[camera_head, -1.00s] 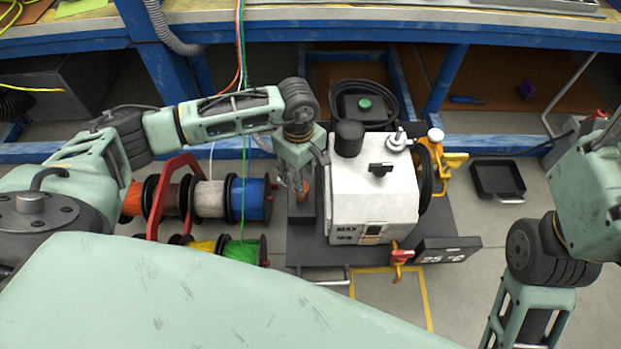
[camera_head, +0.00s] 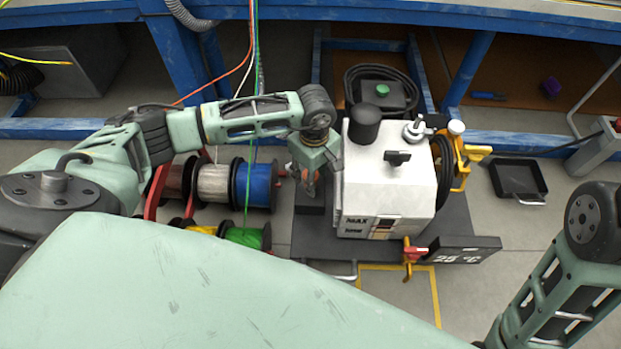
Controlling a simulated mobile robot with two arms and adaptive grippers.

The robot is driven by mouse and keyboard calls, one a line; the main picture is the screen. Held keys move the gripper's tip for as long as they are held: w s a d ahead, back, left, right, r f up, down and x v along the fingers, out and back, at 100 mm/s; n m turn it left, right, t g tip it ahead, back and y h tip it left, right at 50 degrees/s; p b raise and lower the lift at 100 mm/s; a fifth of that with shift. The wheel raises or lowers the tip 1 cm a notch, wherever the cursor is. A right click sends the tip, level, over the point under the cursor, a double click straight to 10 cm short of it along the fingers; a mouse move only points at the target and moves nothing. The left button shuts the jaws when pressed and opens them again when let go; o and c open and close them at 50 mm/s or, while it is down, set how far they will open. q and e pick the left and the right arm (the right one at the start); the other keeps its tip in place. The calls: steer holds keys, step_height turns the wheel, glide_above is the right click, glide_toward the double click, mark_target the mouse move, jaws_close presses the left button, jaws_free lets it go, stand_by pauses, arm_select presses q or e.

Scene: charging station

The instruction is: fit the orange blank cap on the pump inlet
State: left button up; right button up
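My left gripper (camera_head: 311,188) points down close against the left side of a white boxy machine (camera_head: 385,190), which appears to be the pump. A small orange piece, likely the blank cap (camera_head: 311,187), shows at its fingertips, above a dark block (camera_head: 309,219). The fingers are too small and dark to show whether they grip it. On top of the machine are a black cylinder (camera_head: 365,124), a black T-shaped knob (camera_head: 397,158) and a pale metal fitting (camera_head: 417,131). I cannot tell which part is the inlet. My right gripper is out of view.
The machine stands on a dark platform (camera_head: 300,245). Cable spools (camera_head: 259,185) sit left of it. The blue workbench (camera_head: 420,15) runs behind.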

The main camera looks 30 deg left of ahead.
arm_select(q)
jaws_close()
steer(key=shift+r, duration=0.15)
